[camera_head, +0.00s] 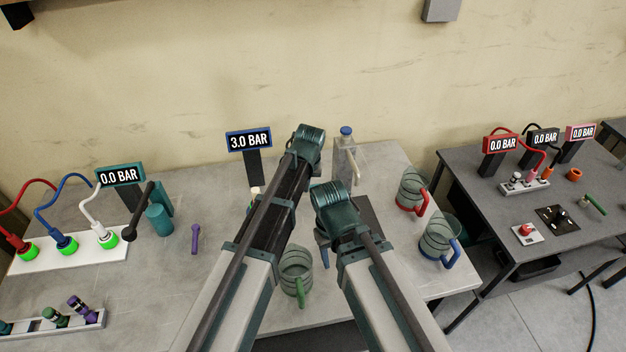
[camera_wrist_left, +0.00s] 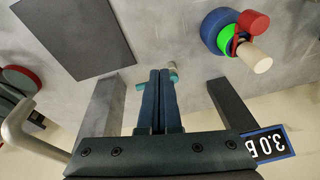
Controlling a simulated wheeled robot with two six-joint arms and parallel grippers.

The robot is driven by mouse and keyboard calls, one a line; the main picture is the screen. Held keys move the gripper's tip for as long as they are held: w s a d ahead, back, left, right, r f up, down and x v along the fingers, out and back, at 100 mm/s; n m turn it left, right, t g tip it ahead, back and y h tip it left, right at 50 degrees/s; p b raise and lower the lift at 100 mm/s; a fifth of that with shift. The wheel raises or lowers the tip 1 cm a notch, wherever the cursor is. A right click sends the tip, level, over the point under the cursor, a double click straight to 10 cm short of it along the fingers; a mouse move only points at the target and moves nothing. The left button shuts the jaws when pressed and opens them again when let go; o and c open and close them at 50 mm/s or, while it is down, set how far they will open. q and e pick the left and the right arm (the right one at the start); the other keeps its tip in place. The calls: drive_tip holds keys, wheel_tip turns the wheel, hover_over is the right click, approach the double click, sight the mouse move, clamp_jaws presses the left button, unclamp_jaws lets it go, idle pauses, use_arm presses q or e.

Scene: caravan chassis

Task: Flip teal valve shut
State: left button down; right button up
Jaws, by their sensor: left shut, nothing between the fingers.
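My left gripper (camera_wrist_left: 161,73) is shut and empty in the left wrist view, its two dark fingers side by side. A small teal part with a pale end (camera_wrist_left: 173,73), possibly the teal valve, shows at the fingertips. The fingers hide most of it, and I cannot tell whether they touch it. At the left of that view, a teal cylinder (camera_head: 158,220) with a black handle stands by a teal-framed display (camera_head: 120,176) reading 0.0 BAR.
A blue-framed display (camera_head: 249,139) reads 3.0 BAR. A blue and green round fitting (camera_wrist_left: 222,32) with red and cream parts is near my left gripper. Mugs with red (camera_head: 412,197), blue (camera_head: 440,256) and green (camera_head: 299,288) handles stand on the table. A bottle (camera_head: 345,165) is behind.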

use_arm(q)
drive_tip(key=w+d+n+t, duration=0.1)
drive_tip(key=w+d+n, duration=0.1)
drive_tip(key=w, duration=1.2)
drive_tip(key=shift+d+f+t+b, duration=0.2)
drive_tip(key=shift+d+t+b, duration=0.1)
drive_tip(key=shift+b, duration=0.05)
use_arm(e)
drive_tip(key=shift+w+f, duration=0.4)
drive_tip(key=shift+f, duration=0.15)
drive_tip(key=shift+f, duration=0.1)
use_arm(q)
drive_tip(key=b+x, duration=0.9)
drive_tip(key=x, duration=0.1)
drive_tip(key=shift+s+f+b, duration=0.1)
drive_tip(key=shift+b, duration=0.25)
use_arm(e)
wheel_tip(320, 180, down, 10)
drive_tip(key=shift+r, duration=0.25)
use_arm(q)
drive_tip(key=s, duration=0.3)
drive_tip(key=shift+s+d+f, duration=0.2)
drive_tip(key=shift+d+f, duration=0.05)
use_arm(e)
drive_tip(key=shift+f, duration=0.2)
use_arm(q)
drive_tip(key=shift+s+d, duration=0.1)
drive_tip(key=shift+s, duration=0.15)
